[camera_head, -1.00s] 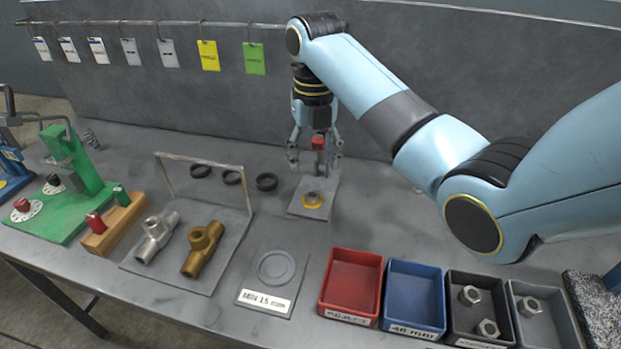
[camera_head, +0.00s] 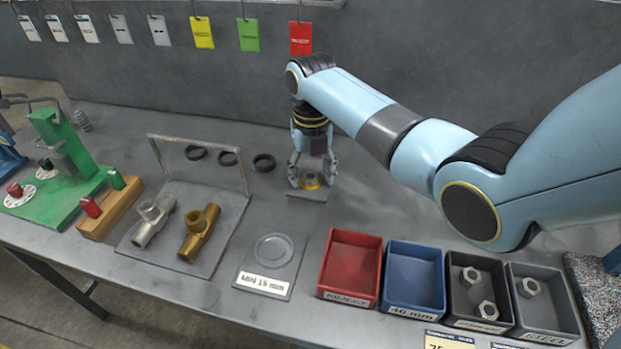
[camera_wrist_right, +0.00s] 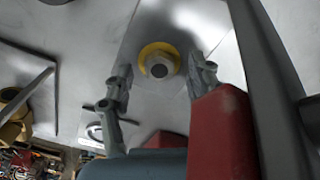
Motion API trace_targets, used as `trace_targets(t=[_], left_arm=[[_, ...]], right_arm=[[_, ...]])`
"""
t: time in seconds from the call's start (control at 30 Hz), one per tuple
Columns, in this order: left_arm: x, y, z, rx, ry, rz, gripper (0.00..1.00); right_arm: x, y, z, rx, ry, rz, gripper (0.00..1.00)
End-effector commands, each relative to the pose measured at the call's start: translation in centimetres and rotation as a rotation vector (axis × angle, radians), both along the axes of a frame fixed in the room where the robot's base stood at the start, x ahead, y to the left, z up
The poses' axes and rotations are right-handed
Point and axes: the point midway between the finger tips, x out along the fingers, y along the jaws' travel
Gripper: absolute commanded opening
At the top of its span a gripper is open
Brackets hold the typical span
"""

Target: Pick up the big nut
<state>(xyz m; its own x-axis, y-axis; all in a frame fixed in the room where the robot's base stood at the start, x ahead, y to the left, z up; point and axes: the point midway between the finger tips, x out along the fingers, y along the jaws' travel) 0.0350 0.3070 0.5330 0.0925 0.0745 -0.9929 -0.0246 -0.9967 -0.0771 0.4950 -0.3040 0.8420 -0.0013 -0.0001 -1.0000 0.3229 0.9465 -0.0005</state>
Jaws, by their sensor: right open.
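A nut (camera_wrist_right: 159,66) with a dark central hole sits on a yellow ring (camera_wrist_right: 146,52) on a small grey plate (camera_wrist_right: 175,20). In the head view the ring (camera_head: 311,187) shows low between my right gripper's fingers, and the nut is hard to make out. My right gripper (camera_head: 312,172) is open, pointing down close over the plate. In the right wrist view its fingertips (camera_wrist_right: 160,73) are spread to either side of the nut, with gaps visible on both sides. My left gripper is not in view.
In front stand a red bin (camera_head: 351,237), a blue bin (camera_head: 415,250) and dark bins holding hex nuts (camera_head: 470,276). Tags hang along the back wall.

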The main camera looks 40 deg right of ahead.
Motion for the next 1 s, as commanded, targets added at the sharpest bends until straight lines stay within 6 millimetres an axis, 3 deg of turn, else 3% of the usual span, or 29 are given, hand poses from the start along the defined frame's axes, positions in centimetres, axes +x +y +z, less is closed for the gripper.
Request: trace_targets(t=[0.27,0.7,1.0], left_arm=[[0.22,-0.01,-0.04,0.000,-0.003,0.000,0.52],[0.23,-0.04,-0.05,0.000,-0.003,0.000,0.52],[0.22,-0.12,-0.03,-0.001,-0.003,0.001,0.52]], right_arm=[[0.04,0.02,-0.45,0.001,-0.001,0.000,0.56],[0.04,0.02,-0.42,0.000,-0.001,0.000,0.00],[0.07,0.01,-0.21,0.000,-0.002,0.000,0.00]])
